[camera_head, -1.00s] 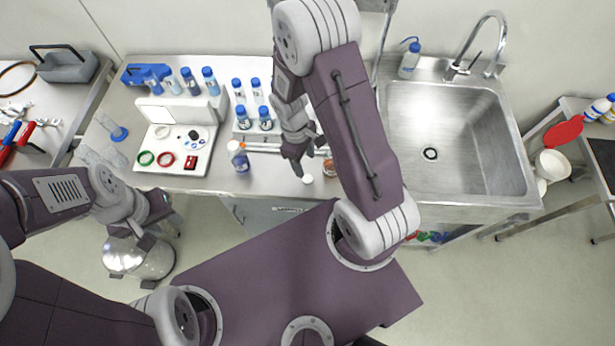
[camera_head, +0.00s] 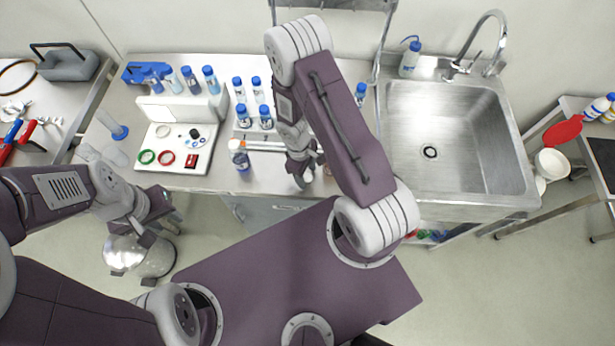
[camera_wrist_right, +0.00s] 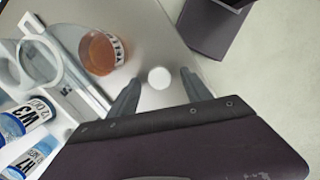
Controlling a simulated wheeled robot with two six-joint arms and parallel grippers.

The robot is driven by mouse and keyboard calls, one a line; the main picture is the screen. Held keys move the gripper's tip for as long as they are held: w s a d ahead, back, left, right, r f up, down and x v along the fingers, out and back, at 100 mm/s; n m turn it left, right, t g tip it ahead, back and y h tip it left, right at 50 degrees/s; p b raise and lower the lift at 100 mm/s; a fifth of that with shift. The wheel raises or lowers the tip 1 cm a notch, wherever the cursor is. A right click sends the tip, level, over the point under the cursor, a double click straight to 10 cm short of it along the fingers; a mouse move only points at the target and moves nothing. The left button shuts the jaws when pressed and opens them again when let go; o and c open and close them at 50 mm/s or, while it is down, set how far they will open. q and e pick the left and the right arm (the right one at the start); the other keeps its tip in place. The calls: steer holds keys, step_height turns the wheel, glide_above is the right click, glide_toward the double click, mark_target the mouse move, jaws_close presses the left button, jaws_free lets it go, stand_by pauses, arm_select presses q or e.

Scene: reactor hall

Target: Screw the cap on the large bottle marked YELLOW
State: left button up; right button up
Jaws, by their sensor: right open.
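A small round white cap (camera_wrist_right: 159,77) lies on the bare counter in the right wrist view. My right gripper (camera_wrist_right: 154,92) is open, with one finger on each side of the cap and a gap to both. In the head view my right gripper (camera_head: 302,178) points down at the counter's front edge and hides the cap. An open-looking round vessel with orange-brown contents (camera_wrist_right: 101,52) stands beside the left finger; its label is too partial to read. No label reading YELLOW is legible. My left gripper (camera_head: 160,230) is open and empty off the counter's front.
A white-and-blue bottle (camera_head: 240,156) stands left of my right gripper. Several blue-capped bottles stand in a rack (camera_head: 245,136) behind. A white tray with colored rings (camera_head: 150,168) is further left. The sink (camera_head: 440,140) is to the right.

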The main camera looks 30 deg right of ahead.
steer(key=shift+f, duration=0.25)
steer(key=shift+d, duration=0.1)
jaws_close()
steer(key=shift+r, duration=0.1)
